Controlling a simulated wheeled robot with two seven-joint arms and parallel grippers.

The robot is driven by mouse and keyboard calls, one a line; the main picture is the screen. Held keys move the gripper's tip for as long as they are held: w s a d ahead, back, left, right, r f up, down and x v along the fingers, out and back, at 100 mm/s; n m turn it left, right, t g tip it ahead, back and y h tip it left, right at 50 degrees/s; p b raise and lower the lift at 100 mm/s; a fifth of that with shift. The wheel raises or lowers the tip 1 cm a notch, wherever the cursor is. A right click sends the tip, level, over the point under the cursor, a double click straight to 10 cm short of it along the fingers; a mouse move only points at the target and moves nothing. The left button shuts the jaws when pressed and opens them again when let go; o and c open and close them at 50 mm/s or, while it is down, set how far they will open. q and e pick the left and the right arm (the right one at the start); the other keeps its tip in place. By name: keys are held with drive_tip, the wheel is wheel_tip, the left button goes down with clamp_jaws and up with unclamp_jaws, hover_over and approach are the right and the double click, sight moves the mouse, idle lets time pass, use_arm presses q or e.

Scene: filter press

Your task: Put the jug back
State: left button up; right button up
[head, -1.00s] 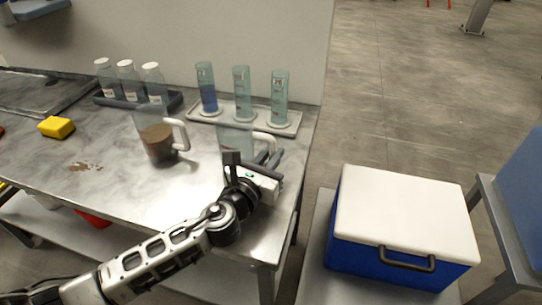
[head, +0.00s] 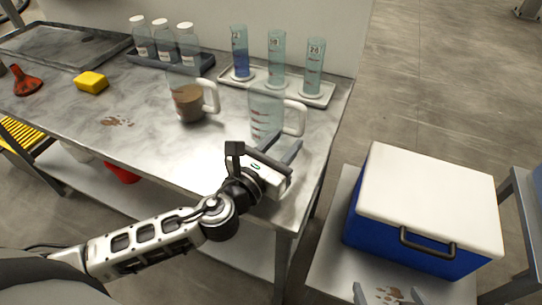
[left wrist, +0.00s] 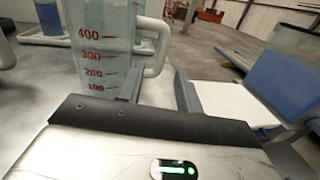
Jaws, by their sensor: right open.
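A clear jug (head: 264,112) with red marks and a white handle (head: 296,118) stands upright on the steel table, near its right end. It looks empty; it also shows in the left wrist view (left wrist: 103,50). A second jug (head: 188,101) holding brown slurry stands to its left. My left gripper (head: 287,142) is open and empty just in front of the clear jug's handle. In the left wrist view its fingers (left wrist: 160,80) are apart, with the handle beyond them. My right gripper (head: 388,295) shows only its open fingertips at the bottom edge, over the low right surface.
A tray (head: 322,97) with three cylinders stands behind the clear jug, and a rack (head: 140,60) of three bottles behind the slurry jug. A yellow sponge (head: 91,82), red funnel (head: 27,83) and brown spill (head: 117,121) lie left. A blue cooler (head: 430,200) stands right; another spill (head: 391,294) lies before it.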

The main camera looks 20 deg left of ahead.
use_arm(q)
drive_tip(key=v, duration=0.4)
drive_tip(key=shift+s+f, duration=0.1)
drive_tip(key=shift+s+a, duration=0.1)
drive_tip(key=shift+s, duration=0.25)
use_arm(e)
drive_tip(key=shift+a, duration=0.1)
drive_tip(key=shift+s+f, duration=0.1)
